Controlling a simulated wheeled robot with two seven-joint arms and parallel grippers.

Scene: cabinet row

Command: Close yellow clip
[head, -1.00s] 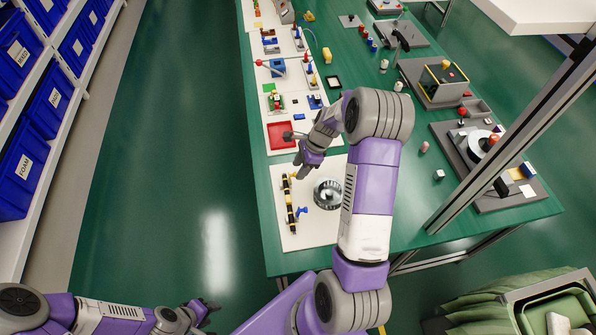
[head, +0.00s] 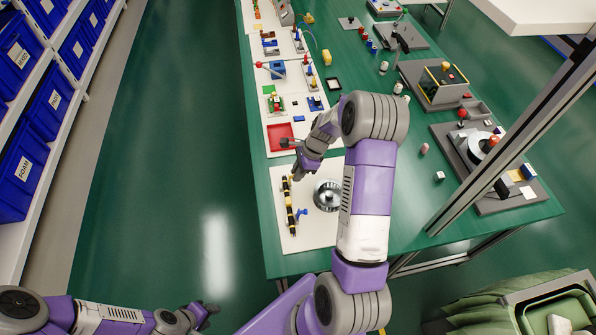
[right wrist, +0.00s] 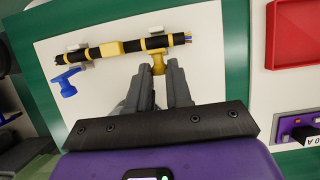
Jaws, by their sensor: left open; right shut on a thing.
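A black rod with yellow bands (right wrist: 110,48) lies across grey holders on a white board; it also shows in the head view (head: 289,205). The yellow clip (right wrist: 158,66) is at the rod's right part in the right wrist view, its yellow tab sticking out toward me. A blue clip (right wrist: 67,83) sticks out near the rod's other end. My left gripper (head: 207,311) is open and empty, away from the table.
A round metal part (head: 328,195) stands on the same board right of the rod. A red tray (right wrist: 292,35) is beside the board. Other small stations line the green table (head: 400,160). Blue bins (head: 20,170) stand on shelves at left.

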